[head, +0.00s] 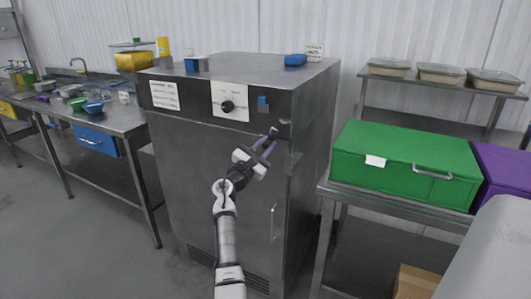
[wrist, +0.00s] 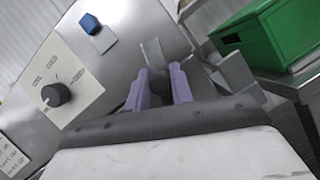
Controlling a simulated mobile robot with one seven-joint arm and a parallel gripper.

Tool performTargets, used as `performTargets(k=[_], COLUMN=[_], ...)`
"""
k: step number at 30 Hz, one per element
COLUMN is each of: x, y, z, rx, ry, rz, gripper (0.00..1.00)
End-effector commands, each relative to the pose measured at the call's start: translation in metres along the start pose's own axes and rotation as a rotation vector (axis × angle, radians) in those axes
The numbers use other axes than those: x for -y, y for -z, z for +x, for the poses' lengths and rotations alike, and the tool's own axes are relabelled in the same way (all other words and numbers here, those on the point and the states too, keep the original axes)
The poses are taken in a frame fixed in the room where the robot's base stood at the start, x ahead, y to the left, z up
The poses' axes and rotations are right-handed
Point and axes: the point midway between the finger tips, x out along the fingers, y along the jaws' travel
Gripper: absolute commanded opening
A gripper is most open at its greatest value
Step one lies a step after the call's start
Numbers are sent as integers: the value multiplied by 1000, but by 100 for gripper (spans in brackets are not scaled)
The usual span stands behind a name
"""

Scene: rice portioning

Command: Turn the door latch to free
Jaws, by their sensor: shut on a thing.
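The steel cabinet (head: 225,165) has a closed door with the dark door latch (head: 273,132) at its upper right. My gripper (head: 267,145) is at the latch, with its purple fingers reaching to it from below. In the wrist view my gripper (wrist: 160,88) has its fingers on either side of the dark latch handle (wrist: 159,80) and is shut on it. The fingers hide part of the handle, and I cannot tell its exact angle.
A dial (head: 227,106) on a white plate and a blue square (head: 262,104) are on the cabinet's upper panel. A green box (head: 405,160) stands on a steel table to the right. A steel bench (head: 120,118) with bowls is at the left. The floor in front left is clear.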

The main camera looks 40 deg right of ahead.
Motion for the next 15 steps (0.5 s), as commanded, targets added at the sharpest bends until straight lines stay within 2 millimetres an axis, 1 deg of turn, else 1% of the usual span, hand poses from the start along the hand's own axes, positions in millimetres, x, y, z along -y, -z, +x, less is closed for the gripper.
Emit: performTargets(k=[1, 6, 15], x=[-8, -19, -27], y=[-3, 1, 5], z=[3, 6, 5], rx=[5, 4, 5], ry=[-21, -68, -123], rz=[-27, -141, -272], gripper=[0, 0, 0])
